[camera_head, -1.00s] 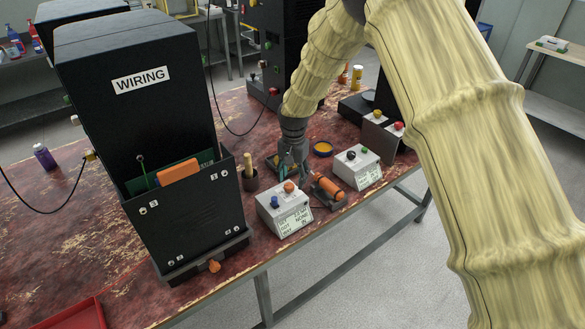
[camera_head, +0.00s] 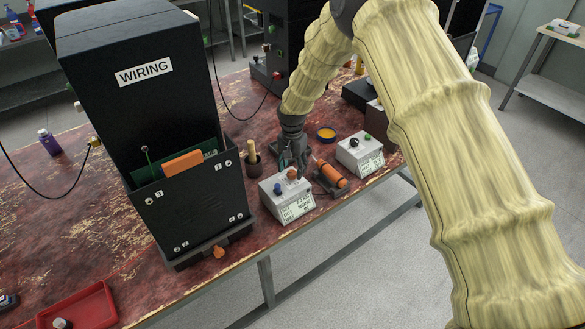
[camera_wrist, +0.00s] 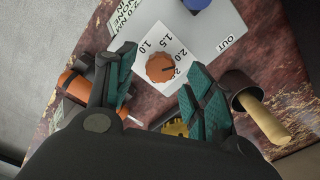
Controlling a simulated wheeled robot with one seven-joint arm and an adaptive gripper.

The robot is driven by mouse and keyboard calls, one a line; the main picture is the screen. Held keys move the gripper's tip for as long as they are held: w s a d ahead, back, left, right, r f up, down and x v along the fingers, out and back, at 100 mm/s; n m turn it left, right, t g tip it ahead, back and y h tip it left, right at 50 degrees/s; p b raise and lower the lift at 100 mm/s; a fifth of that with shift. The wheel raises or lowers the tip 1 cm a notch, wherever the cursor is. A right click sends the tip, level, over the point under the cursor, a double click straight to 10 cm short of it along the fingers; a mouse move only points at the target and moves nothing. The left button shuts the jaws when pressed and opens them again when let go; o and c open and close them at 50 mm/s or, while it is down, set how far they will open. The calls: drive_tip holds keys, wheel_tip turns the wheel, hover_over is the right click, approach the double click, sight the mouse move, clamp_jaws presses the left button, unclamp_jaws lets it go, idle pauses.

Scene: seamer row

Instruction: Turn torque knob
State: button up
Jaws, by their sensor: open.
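The torque knob is an orange ribbed knob (camera_wrist: 160,68) on a white dial plate marked 1.0, 1.5 and 2.0 in the wrist view; a further mark is partly covered. A dark pointer line on it points near 2.0. It sits on a grey control box (camera_head: 287,203) with a blue knob (camera_head: 277,188) and a small text display, too small to read surely. My gripper (camera_wrist: 160,77) is open, with one teal-padded finger on each side of the orange knob. Contact cannot be told. In the head view my gripper (camera_head: 291,162) is right behind the orange knob (camera_head: 292,173).
An orange screwdriver (camera_head: 330,174) in a dark cradle lies right of the box. A cup with a wooden-handled tool (camera_head: 252,158) stands to the left, near the tall black WIRING cabinet (camera_head: 145,110). A second grey box (camera_head: 360,155) is farther right.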

drive_tip(key=shift+f, duration=0.95)
drive_tip(key=c, duration=1)
drive_tip(key=n+b, duration=0.2)
drive_tip(key=n, duration=0.3)
drive_tip(key=shift+f+n, duration=0.1)
drive_tip(key=shift+n, duration=0.2)
drive_tip(key=n+b, duration=0.1)
drive_tip(key=n, duration=0.5)
drive_tip(key=shift+b, duration=0.3)
drive_tip(key=shift+w, duration=0.1)
drive_tip(key=shift+r, duration=0.2)
